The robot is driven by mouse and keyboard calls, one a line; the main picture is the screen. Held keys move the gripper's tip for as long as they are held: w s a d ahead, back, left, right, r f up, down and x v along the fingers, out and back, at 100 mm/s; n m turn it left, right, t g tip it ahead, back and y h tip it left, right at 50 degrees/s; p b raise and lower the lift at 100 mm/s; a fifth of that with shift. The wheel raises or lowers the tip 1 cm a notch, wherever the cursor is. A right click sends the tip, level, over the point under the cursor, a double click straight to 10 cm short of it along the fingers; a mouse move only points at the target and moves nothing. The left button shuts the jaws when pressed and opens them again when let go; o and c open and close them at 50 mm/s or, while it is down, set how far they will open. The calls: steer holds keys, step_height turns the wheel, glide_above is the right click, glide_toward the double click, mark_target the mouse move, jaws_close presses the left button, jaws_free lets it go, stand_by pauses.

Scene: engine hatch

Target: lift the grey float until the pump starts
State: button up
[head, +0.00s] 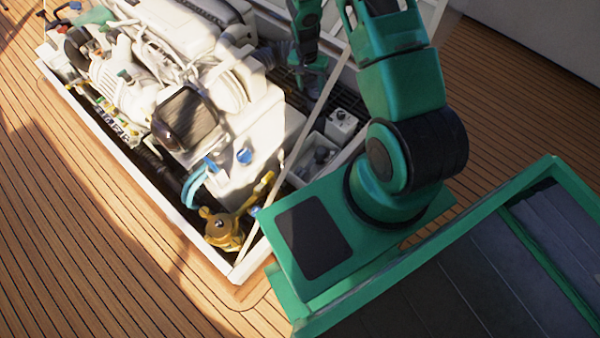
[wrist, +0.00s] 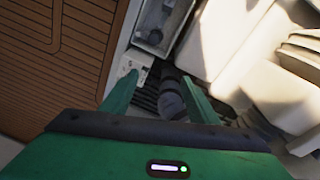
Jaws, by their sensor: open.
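My gripper (wrist: 159,76) is open, its two green fingers apart with nothing held between them. A white open-topped compartment (wrist: 137,38) lies beyond the fingertips in the wrist view, with small grey parts (wrist: 155,36) inside. The same compartment shows in the head view (head: 304,172) with grey parts (head: 321,156). I cannot tell which of these is the grey float. No pump is clearly identifiable.
A white box (head: 341,124) with small knobs stands beside the compartment; it also shows in the wrist view (wrist: 131,66). The white engine (head: 255,125) fills the left side. Wooden deck (head: 90,240) surrounds the white hatch rim.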

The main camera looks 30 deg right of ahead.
steer(key=s+a+f+m, duration=0.1)
steer(key=a+f, duration=0.2)
steer(key=f, duration=0.7)
steer(key=s+a+f+m, duration=0.1)
steer(key=s+a+f, duration=0.1)
steer(key=f, duration=0.7)
steer(key=m+y, duration=0.1)
glide_toward(300, 171)
steer(key=shift+s+d, duration=0.1)
steer(key=shift+d, duration=0.1)
step_height(300, 171, down, 11)
steer(key=shift+r, duration=0.2)
